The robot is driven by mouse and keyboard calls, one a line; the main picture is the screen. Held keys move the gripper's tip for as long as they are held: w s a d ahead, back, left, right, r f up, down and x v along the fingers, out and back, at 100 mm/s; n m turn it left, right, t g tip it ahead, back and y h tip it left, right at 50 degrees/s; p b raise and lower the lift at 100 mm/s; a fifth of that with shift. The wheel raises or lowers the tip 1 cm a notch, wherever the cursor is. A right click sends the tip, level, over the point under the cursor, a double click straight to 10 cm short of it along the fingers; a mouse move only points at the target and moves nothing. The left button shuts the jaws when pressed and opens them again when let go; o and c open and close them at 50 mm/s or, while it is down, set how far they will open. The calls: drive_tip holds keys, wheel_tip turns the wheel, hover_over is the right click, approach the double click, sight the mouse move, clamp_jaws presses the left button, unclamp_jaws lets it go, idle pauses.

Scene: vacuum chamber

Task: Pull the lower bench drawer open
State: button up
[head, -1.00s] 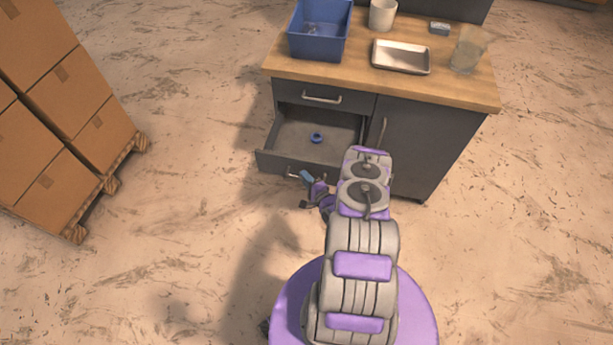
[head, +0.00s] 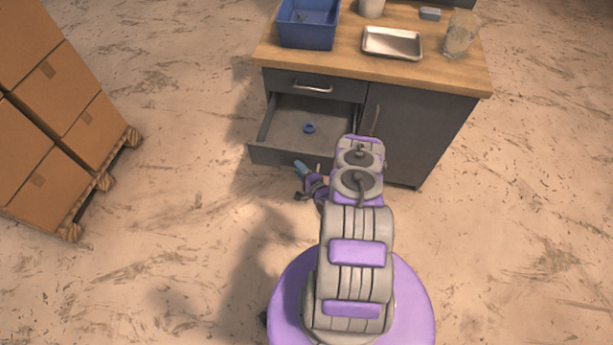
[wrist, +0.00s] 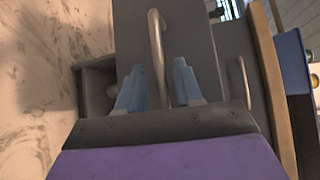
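The lower bench drawer (head: 280,155) stands well open under the bench top in the head view, with a small blue ring (head: 309,128) on its floor. My gripper (head: 302,167) is in front of the drawer's front panel. In the wrist view, the two blue fingertips of my gripper (wrist: 158,85) are apart, one on each side of a grey bar handle (wrist: 156,45) on a dark panel. A gap shows between the handle and each finger. The upper drawer (head: 312,86) is shut and has its own handle.
The bench top (head: 350,62) holds a blue bin (head: 308,35), a metal tray (head: 392,43), a glass beaker (head: 459,35) and a white cup (head: 371,7). A shut cabinet door (head: 415,135) is right of the drawers. Boxes (head: 60,85) on a pallet stand left. Floor between is clear.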

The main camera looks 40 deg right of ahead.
drive_tip(key=s+a+r, duration=0.1)
drive_tip(key=s+r, duration=0.1)
drive_tip(key=s, duration=1.5)
drive_tip(key=shift+r, duration=0.15)
